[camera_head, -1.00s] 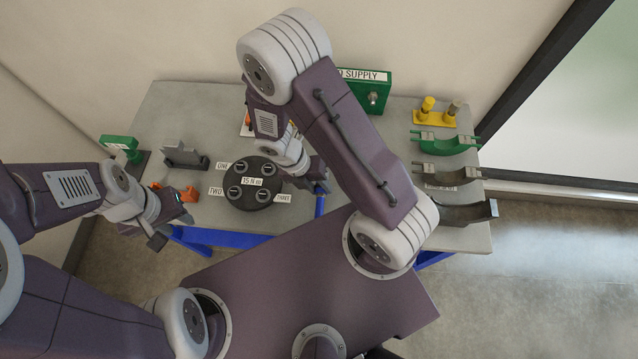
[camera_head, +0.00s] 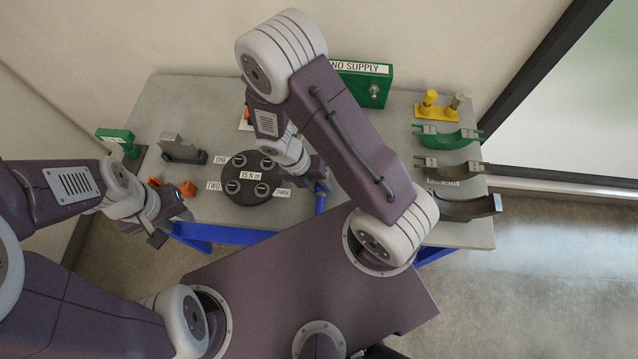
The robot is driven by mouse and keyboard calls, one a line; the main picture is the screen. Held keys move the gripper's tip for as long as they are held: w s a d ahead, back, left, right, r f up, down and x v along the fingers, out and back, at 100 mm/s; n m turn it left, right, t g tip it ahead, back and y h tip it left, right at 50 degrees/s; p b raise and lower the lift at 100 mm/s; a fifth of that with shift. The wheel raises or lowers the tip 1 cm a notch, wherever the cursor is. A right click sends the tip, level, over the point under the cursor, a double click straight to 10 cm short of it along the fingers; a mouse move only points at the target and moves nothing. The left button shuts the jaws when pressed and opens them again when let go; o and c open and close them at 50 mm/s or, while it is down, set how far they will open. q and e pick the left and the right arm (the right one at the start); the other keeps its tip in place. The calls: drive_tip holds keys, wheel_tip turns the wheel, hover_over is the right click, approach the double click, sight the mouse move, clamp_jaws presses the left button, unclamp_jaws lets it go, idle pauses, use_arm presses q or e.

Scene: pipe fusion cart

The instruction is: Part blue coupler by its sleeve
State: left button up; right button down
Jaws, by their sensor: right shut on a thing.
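My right gripper (camera_head: 318,182) is over the table, just right of the round dark plate, and is shut. A blue upright piece (camera_head: 320,204) shows directly below its fingers and looks like part of the blue coupler. The gripper and forearm hide the rest, so its sleeve cannot be made out. My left gripper (camera_head: 172,226) is at the table's front left edge. Its two fingers look spread apart with nothing between them.
A round dark plate (camera_head: 247,192) with several knobs and labels is mid-table. Orange blocks (camera_head: 186,188) and a grey bracket (camera_head: 182,150) are at left. A green supply box (camera_head: 375,88) stands at the back. Curved cradles (camera_head: 470,208) line the right side.

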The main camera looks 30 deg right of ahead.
drive_tip(key=c, duration=0.9)
unclamp_jaws()
drive_tip(key=shift+s, duration=0.1)
drive_tip(key=shift+c, duration=0.2)
drive_tip(key=shift+f, duration=0.1)
drive_tip(key=p+v, duration=0.1)
drive_tip(key=v, duration=0.8)
drive_tip(key=shift+d, duration=0.1)
